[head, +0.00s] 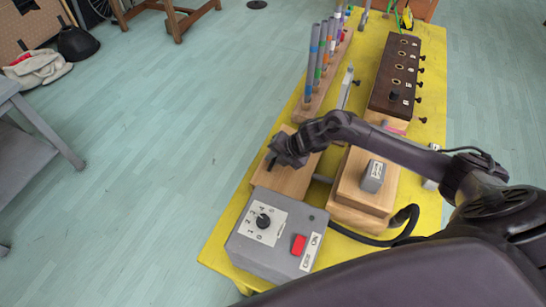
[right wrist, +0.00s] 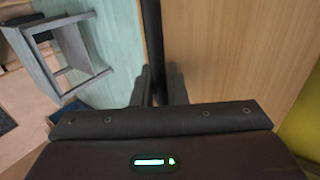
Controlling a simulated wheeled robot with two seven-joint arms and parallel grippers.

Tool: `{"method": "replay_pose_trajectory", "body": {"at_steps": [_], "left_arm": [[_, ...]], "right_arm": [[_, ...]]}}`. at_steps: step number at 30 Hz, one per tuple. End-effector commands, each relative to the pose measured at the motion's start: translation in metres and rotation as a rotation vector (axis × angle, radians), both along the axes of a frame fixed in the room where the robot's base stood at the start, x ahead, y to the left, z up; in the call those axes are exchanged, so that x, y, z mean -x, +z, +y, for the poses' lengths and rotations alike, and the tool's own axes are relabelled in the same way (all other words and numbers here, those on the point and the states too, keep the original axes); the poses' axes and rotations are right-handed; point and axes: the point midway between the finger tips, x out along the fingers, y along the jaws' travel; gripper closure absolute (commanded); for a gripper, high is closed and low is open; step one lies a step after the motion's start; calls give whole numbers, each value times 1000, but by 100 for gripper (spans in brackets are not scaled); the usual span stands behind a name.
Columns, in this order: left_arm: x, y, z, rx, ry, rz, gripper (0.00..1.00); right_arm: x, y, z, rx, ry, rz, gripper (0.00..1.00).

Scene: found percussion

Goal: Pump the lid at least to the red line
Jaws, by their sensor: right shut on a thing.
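My right gripper (head: 283,160) reaches in from the right, over a wooden block or box (head: 292,182) near the left edge of the yellow table. In the right wrist view its fingers (right wrist: 160,88) are shut on a dark rod (right wrist: 151,35), which runs along the edge of a pale wooden surface (right wrist: 225,50). A second wooden box (head: 352,194) with a grey block (head: 373,176) on top stands to the right. I cannot tell which wooden top is the lid. No red line can be made out. My left gripper is not in view.
A grey control box (head: 265,256) with a dial and red switch stands in front. A black hose (head: 372,241) curves beside the second box. A rack of coloured tubes (head: 316,62) and a dark wooden box (head: 391,80) with knobs stand behind on the yellow table (head: 228,216).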

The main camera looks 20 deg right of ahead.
Motion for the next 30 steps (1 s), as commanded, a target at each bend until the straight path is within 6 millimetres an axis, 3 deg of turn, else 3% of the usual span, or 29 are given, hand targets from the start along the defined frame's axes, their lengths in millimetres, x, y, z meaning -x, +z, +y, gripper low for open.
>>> {"method": "replay_pose_trajectory", "body": {"at_steps": [8, 30], "left_arm": [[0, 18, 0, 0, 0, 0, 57], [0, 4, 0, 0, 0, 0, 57]], "right_arm": [[14, 12, -9, 6, 3, 13, 100], [6, 1, -3, 4, 1, 11, 100]]}}
